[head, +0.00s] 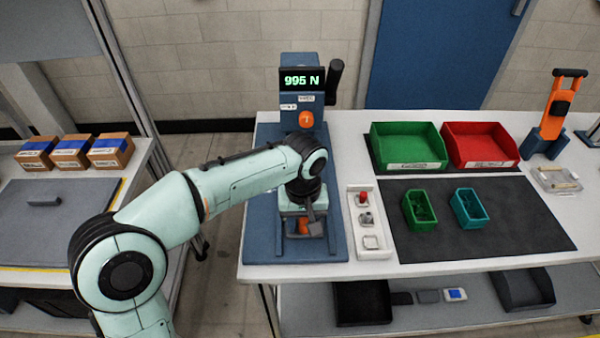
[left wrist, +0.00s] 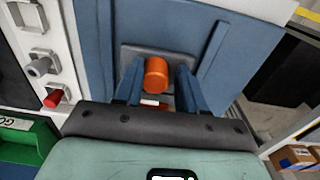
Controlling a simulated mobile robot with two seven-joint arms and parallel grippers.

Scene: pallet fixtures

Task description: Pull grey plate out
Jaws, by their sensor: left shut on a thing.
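The grey plate (left wrist: 130,53) lies at the foot of the blue test stand (head: 290,68), with an orange round post (left wrist: 156,75) at its middle. In the head view my left arm hides most of the plate. My left gripper (left wrist: 160,78) reaches down to it, its two fingers on either side of the orange post. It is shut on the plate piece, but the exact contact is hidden. My right gripper is in neither view.
A white holder (head: 376,247) with small parts stands just right of the stand's base. Green (head: 410,143) and red (head: 482,143) bins and two small trays are farther right. The table's front edge is close to the stand's base.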

